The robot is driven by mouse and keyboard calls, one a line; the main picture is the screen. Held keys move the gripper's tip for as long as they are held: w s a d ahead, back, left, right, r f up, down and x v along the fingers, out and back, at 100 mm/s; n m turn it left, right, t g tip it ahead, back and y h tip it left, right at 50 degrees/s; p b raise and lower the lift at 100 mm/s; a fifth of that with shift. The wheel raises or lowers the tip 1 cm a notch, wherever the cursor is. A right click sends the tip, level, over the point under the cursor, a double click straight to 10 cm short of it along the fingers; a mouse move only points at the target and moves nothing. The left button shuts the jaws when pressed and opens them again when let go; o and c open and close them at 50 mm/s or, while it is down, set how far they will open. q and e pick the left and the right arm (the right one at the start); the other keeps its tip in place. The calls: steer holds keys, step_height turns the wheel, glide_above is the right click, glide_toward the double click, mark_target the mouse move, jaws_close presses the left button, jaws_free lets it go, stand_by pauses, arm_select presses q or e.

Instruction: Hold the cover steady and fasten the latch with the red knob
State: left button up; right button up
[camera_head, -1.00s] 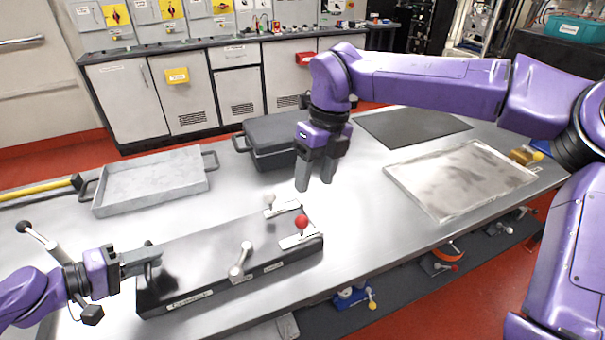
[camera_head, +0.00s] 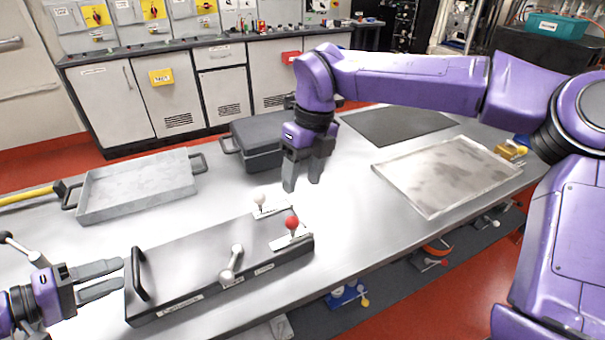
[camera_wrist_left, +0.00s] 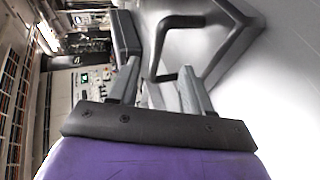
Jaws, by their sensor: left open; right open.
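The dark cover (camera_head: 190,275) lies flat on the metal table, with a black handle (camera_head: 140,275) at its left end. A latch with a red knob (camera_head: 292,222) stands on a pale plate at its right end. My left gripper (camera_head: 123,274) is open just left of the handle. In the left wrist view the handle (camera_wrist_left: 168,45) shows just beyond and between the fingertips (camera_wrist_left: 160,78); whether they touch it I cannot tell. My right gripper (camera_head: 303,182) is open and empty, pointing down above the table behind the red knob.
A latch with a white knob (camera_head: 260,200) is beside the red one. A pale lever (camera_head: 231,262) is on the cover's front side. A grey tray (camera_head: 140,190), a black case (camera_head: 258,140), a dark mat (camera_head: 400,124) and a metal sheet (camera_head: 450,175) lie around. The table right of the cover is clear.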

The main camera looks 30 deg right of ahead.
arm_select(q)
steer(key=v, duration=0.7)
